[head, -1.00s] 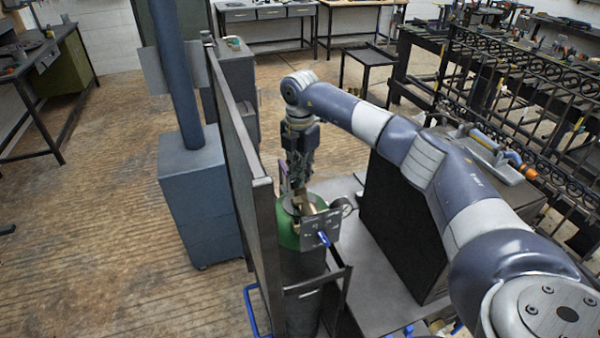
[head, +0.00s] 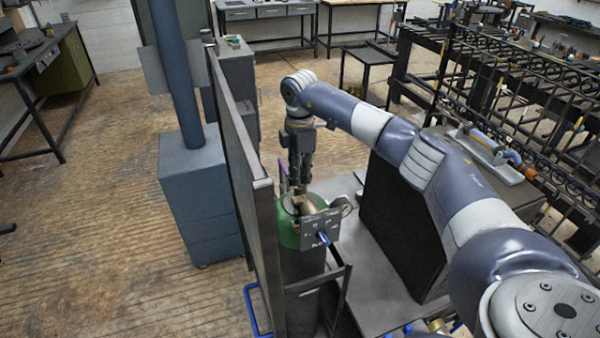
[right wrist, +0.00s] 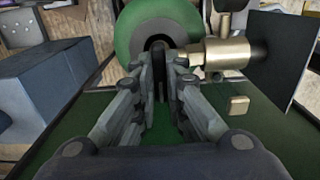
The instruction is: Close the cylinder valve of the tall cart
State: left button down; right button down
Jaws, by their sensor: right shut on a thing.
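The green-shouldered gas cylinder (head: 287,236) stands upright in the tall cart, whose dark rail (head: 318,283) runs in front of it. The brass cylinder valve (head: 306,207) sits on top, and its brass body also shows in the right wrist view (right wrist: 222,53). My right gripper (head: 300,188) points down onto the valve from above. In the right wrist view its fingers (right wrist: 163,88) are closed together on the dark valve part, mostly hidden between them. The green cylinder shoulder (right wrist: 150,14) shows beyond the fingertips. My left gripper is out of view.
A grey plate (head: 320,224) with a blue handle (head: 324,238) and a round gauge (head: 341,206) sit beside the valve. A tall dark panel (head: 250,180) stands close on the left. A black box (head: 400,225) stands right of the cylinder.

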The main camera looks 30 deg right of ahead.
jog(key=shift+w+d+r, duration=0.1)
jog(key=shift+r, duration=0.1)
jog(key=c, duration=1.7)
grip_release()
jog(key=shift+f, duration=0.1)
jog(key=shift+o, duration=0.2)
notch_tip(320, 180, up, 12)
